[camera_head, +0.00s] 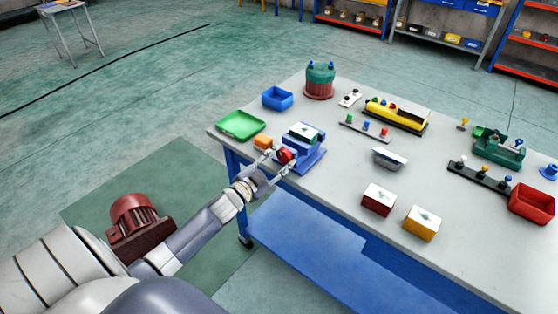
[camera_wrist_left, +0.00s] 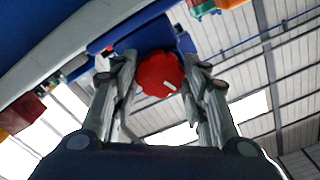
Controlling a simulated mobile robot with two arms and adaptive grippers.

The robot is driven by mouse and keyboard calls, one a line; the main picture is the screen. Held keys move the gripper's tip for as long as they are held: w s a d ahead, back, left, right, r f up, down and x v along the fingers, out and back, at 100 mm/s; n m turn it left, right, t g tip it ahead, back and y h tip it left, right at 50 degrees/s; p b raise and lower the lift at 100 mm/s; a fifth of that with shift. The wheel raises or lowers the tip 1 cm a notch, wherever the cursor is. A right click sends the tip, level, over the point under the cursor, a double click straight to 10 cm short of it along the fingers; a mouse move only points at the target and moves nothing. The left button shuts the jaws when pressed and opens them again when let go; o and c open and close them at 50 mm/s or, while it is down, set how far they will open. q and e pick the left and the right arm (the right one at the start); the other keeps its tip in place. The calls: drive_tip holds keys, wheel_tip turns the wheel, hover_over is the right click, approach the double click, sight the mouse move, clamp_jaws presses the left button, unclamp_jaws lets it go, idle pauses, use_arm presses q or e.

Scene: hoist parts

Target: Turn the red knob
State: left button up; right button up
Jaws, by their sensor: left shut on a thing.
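The red knob (camera_head: 286,155) is on the front of a blue device (camera_head: 305,152) near the table's left front edge. In the left wrist view the knob (camera_wrist_left: 160,74) is round and red, with a short white mark at its lower right. My left gripper (camera_head: 282,160) reaches in from the left, and its fingers are closed around the knob's sides. In the left wrist view the fingers of this gripper (camera_wrist_left: 160,82) stand on either side of the knob. Part of the knob is hidden by the fingers in the head view. My right gripper is not in view.
A blue bin (camera_head: 277,98) and a green-and-red round part (camera_head: 319,82) stand behind. A red box (camera_head: 378,199) and a yellow box (camera_head: 421,222) are to the right, with clear tabletop between.

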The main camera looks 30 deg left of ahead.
use_arm(q)
drive_tip(key=m, duration=0.4)
drive_tip(key=shift+m+b, duration=0.3)
drive_tip(key=shift+b, duration=0.1)
drive_tip(key=shift+m+b, duration=0.55)
drive_tip(key=shift+m, duration=1.65)
drive_tip(key=o, duration=1)
drive_tip(key=shift+o, duration=0.2)
drive_tip(key=shift+s, duration=0.2)
drive_tip(key=s, duration=1.1)
drive_tip(key=shift+s+a, duration=0.3)
drive_tip(key=shift+a, duration=0.15)
